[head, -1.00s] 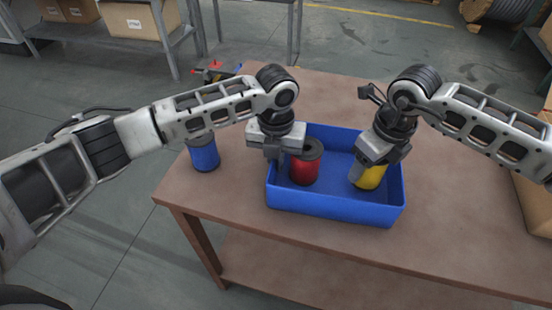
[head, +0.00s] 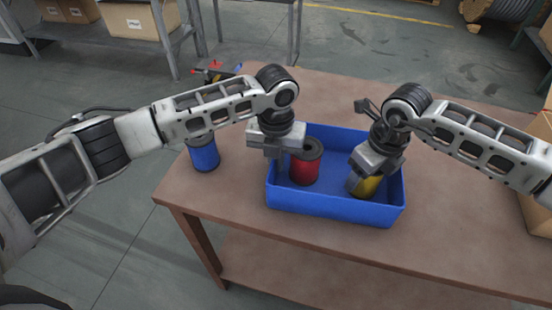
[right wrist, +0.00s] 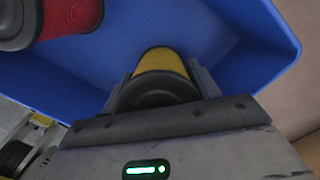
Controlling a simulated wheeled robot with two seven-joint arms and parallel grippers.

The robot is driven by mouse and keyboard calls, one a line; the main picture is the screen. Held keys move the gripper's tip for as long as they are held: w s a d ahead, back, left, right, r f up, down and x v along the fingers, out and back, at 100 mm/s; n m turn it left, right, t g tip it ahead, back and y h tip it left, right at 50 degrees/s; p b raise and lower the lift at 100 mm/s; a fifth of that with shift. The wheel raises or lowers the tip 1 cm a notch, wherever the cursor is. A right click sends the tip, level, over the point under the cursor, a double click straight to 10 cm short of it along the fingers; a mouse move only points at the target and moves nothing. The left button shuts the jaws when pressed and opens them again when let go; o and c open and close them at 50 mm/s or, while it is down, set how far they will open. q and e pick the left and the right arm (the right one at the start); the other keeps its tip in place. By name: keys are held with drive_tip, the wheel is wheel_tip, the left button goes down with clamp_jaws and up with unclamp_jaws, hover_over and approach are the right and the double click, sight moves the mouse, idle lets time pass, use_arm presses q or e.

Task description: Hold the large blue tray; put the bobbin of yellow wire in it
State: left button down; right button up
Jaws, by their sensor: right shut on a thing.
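The large blue tray (head: 335,208) sits on the brown table, and its floor and walls also show in the right wrist view (right wrist: 225,30). The bobbin of yellow wire (head: 369,187) is inside the tray's right part. My right gripper (right wrist: 163,82) is shut on this bobbin, one finger on each side of it. A red bobbin (head: 305,168) with dark flanges stands in the tray's left part. My left gripper (head: 270,153) is at the tray's left wall; its fingertips are too small to tell whether they are closed on the rim.
A blue bobbin (head: 204,153) stands on the table (head: 450,235) left of the tray. Cardboard boxes (head: 537,205) stand at the right edge. A shelf with boxes (head: 142,20) is at the back left.

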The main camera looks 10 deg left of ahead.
use_arm(q)
drive_tip(key=shift+r, duration=0.1)
use_arm(e)
drive_tip(key=o, duration=1.3)
drive_tip(key=r, duration=0.8)
drive_tip(key=s+d+r, duration=0.1)
drive_tip(key=r, duration=0.3)
use_arm(q)
drive_tip(key=c, duration=1.5)
unclamp_jaws()
drive_tip(key=shift+c, duration=0.2)
wheel_tip(320, 180, up, 12)
drive_tip(key=shift+s, duration=0.15)
use_arm(e)
drive_tip(key=shift+s+f, duration=0.1)
